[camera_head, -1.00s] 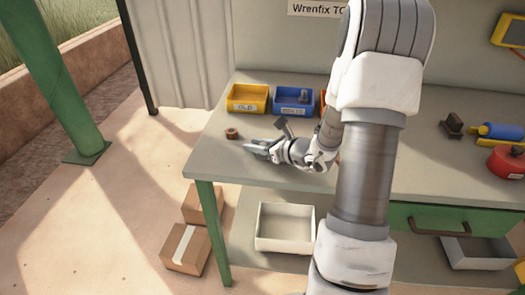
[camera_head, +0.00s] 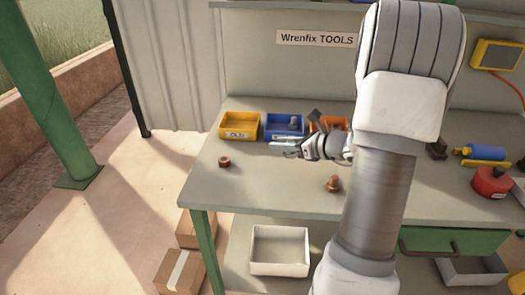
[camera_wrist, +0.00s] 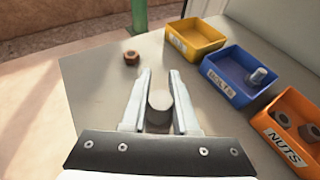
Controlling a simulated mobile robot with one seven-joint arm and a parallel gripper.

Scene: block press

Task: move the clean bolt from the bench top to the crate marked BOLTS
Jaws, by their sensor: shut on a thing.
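My gripper (camera_wrist: 158,92) is shut on a grey bolt (camera_wrist: 158,98), which shows between its two fingers in the wrist view. In the head view my gripper (camera_head: 292,152) is over the bench top, just in front of the blue crate (camera_head: 272,134). The bolt cannot be made out there. The wrist view shows this crate (camera_wrist: 222,84) ahead and to the right, with a BOLTS label on its front and a grey bolt (camera_wrist: 258,76) inside. The bench top (camera_head: 265,185) is grey.
A yellow crate (camera_wrist: 195,40) stands left of the blue one, and an orange crate marked NUTS (camera_wrist: 285,140) right of it, holding nuts. A rusty nut (camera_head: 224,162) and a rusty bolt (camera_head: 333,184) lie on the bench. The bench's left front is mostly clear.

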